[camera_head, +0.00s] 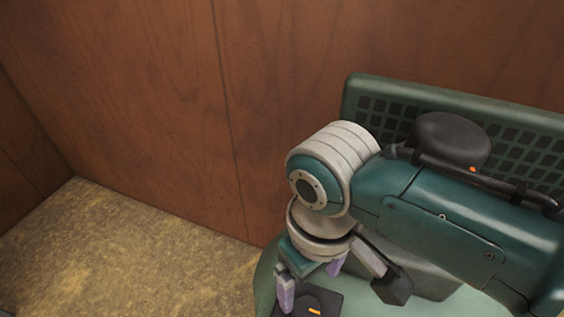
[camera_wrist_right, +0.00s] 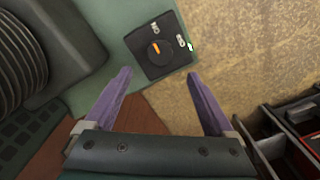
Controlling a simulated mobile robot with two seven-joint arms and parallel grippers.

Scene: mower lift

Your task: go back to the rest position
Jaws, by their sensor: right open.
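My right gripper (camera_head: 310,281) is open and empty, pointing down at the lower middle of the head view. Its two purple fingers also show apart in the right wrist view (camera_wrist_right: 158,76). Beyond the fingertips is a small black panel (camera_wrist_right: 157,62) with a round knob (camera_wrist_right: 155,47) carrying an orange mark. The panel also shows in the head view (camera_head: 325,300), partly hidden by the gripper. It sits on a pale green machine (camera_head: 265,290). I cannot tell whether the fingers touch the panel. My left gripper is not in view.
A green grid-patterned panel (camera_head: 373,100) stands behind my right arm. A brown wood wall (camera_head: 130,90) closes the back. Mottled tan floor (camera_head: 110,255) is bare at left. A dark compartmented container (camera_wrist_right: 290,128) shows at lower right in the wrist view.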

